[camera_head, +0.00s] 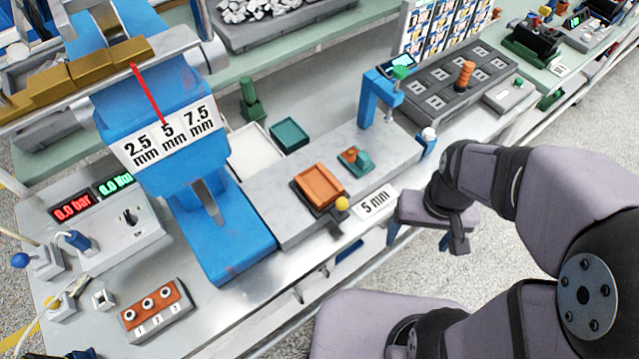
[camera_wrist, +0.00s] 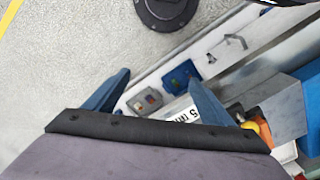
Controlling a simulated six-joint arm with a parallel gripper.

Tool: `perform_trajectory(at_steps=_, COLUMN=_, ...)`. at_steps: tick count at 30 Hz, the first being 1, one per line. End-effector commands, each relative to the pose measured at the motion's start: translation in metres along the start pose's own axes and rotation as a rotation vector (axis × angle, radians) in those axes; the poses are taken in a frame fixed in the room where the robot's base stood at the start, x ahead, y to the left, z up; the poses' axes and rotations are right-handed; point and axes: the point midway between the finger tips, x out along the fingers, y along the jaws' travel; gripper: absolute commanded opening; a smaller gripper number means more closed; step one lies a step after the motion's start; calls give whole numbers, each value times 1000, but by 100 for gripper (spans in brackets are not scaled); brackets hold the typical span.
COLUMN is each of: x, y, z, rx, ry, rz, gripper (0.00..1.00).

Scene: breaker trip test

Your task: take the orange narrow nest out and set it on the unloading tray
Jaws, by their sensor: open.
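The orange nest (camera_head: 319,184) is a shallow rectangular tray with raised edges. It sits in a dark holder on the grey plate, with a yellow knob (camera_head: 341,203) at its near corner. A pale, empty, open tray (camera_head: 253,150), which looks like the unloading tray, lies behind the plate beside a green tray (camera_head: 289,135). My gripper (camera_head: 425,245) is open and empty, right of the nest and beyond the bench's front edge. Its two blue fingers are spread in the wrist view (camera_wrist: 158,78). An orange part partly shows there at right; I cannot tell whether it is the nest.
A blue bracket (camera_head: 375,97) rises farther right. A tall blue press (camera_head: 190,150) stands left. A "5 mm" card (camera_head: 375,202) lies at the front edge.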

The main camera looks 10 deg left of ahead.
Motion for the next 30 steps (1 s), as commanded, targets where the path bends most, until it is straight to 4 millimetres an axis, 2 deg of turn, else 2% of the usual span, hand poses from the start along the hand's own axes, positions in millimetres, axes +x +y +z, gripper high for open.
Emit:
perform_trajectory(at_steps=8, x=0, y=-2, z=-4, rx=-19, ry=7, rz=-1, gripper=77)
perform_trajectory(at_steps=11, x=-1, y=-8, z=-17, rx=-80, ry=29, rz=-6, gripper=77)
perform_trajectory(at_steps=14, x=-6, y=-22, z=-39, rx=-203, ry=70, rz=-14, gripper=77)
perform_trajectory(at_steps=17, x=-18, y=-46, z=-67, rx=-391, ry=131, rz=-24, gripper=77)
perform_trajectory(at_steps=18, x=-31, y=-58, z=-74, rx=-498, ry=140, rz=-25, gripper=77)
perform_trajectory(at_steps=21, x=-51, y=-89, z=-92, rx=-767, ry=174, rz=-23, gripper=77)
perform_trajectory(at_steps=25, x=-78, y=-122, z=-102, rx=-1089, ry=182, rz=-15, gripper=77)
perform_trajectory(at_steps=30, x=-87, y=-157, z=-104, rx=-1501, ry=123, rz=1, gripper=77)
